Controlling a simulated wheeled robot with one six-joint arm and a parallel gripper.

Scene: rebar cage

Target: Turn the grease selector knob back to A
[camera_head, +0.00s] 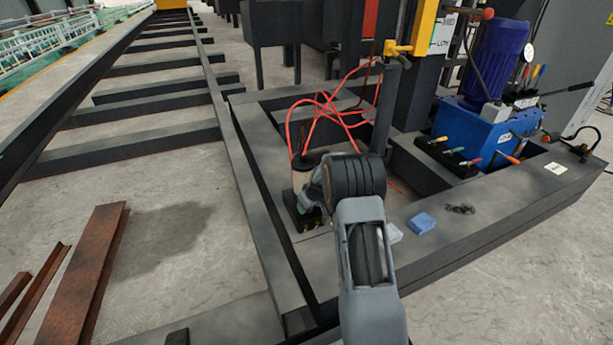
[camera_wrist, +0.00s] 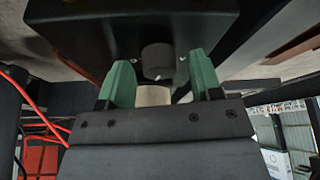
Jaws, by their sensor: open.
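The selector knob (camera_wrist: 157,58) is a dark round knob on the face of a dark box (camera_wrist: 75,22) in the wrist view. A small pale mark shows near its lower rim; I cannot read any letter. My gripper (camera_wrist: 160,72) has two green fingers, open, one on each side of the knob, with visible gaps between them and it. I cannot tell how deep the fingers reach over it. In the head view my gripper (camera_head: 306,204) is low over the dark box (camera_head: 296,222) inside the steel frame; my arm hides much of it, and the knob is not visible there.
Red hoses (camera_head: 325,108) loop behind my gripper. A blue hydraulic unit (camera_head: 465,130) with a motor and coloured levers stands at the right. A blue cloth-like item (camera_head: 422,223) lies on the dark frame beam (camera_head: 480,232). Rusty steel sections (camera_head: 85,275) lie at the left.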

